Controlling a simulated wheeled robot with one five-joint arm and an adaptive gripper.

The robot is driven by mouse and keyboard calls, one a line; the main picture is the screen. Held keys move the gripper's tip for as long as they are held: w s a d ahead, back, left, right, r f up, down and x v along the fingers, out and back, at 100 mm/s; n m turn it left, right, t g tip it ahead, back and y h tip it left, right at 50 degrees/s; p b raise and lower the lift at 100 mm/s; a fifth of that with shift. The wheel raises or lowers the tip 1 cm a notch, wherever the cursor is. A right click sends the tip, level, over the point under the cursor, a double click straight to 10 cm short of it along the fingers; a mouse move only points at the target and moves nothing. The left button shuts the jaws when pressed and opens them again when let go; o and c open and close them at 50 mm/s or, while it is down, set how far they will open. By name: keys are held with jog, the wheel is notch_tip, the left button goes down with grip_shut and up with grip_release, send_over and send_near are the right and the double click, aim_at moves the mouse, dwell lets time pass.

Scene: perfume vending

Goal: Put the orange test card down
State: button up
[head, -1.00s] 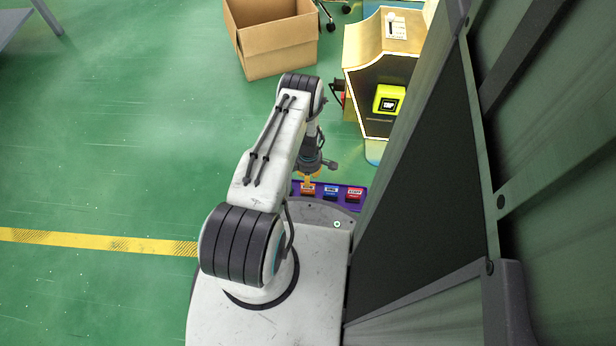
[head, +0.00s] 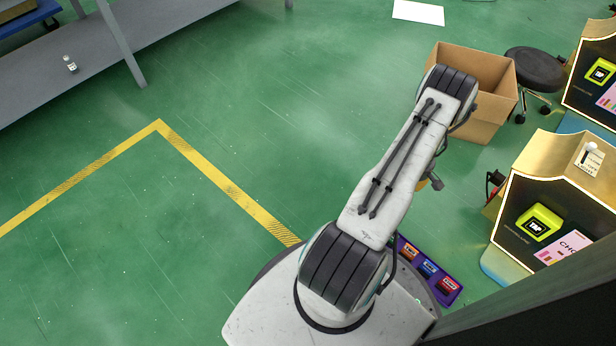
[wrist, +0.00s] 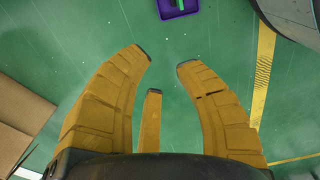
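My gripper's yellow fingers (wrist: 163,65) are spread in the wrist view, with only green floor between their tips. In the head view my gripper (head: 425,184) is mostly hidden behind my arm. A purple tray (head: 434,292) lies at the front of my base, holding a small orange card-like piece (head: 408,253), a blue one (head: 428,268) and a red one (head: 447,285). A purple tray edge with a green bar (wrist: 179,8) shows at the top of the wrist view, beyond and apart from the fingertips. No orange card shows in my gripper.
A gold-and-black kiosk (head: 560,180) stands at the right, with another (head: 600,70) behind it. An open cardboard box (head: 490,112) and a stool (head: 536,68) stand beyond my arm. A grey table (head: 40,75) is far left. The floor between is clear.

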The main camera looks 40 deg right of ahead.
jog(key=w+a+r, duration=0.6)
jog(key=w+r, duration=0.3)
jog(key=r, duration=0.2)
jog(key=w+a+r, duration=0.6)
jog(key=w+r, duration=0.3)
jog(key=r, duration=0.1)
jog(key=w+a+r+t, duration=0.1)
jog(key=w+a+r, duration=0.1)
jog(key=a+r, duration=1.2)
jog(key=s+a+r, duration=0.2)
jog(key=s+a, duration=0.4)
jog(key=a, duration=0.3)
jog(key=s+a+r+t, duration=0.1)
jog(key=s+a+r, duration=0.1)
jog(key=s+a, duration=0.4)
jog(key=a, duration=0.3)
jog(key=shift+a+r+m, duration=0.2)
jog(key=shift+a+m, duration=0.1)
jog(key=shift+a, duration=0.05)
jog(key=shift+r, duration=0.1)
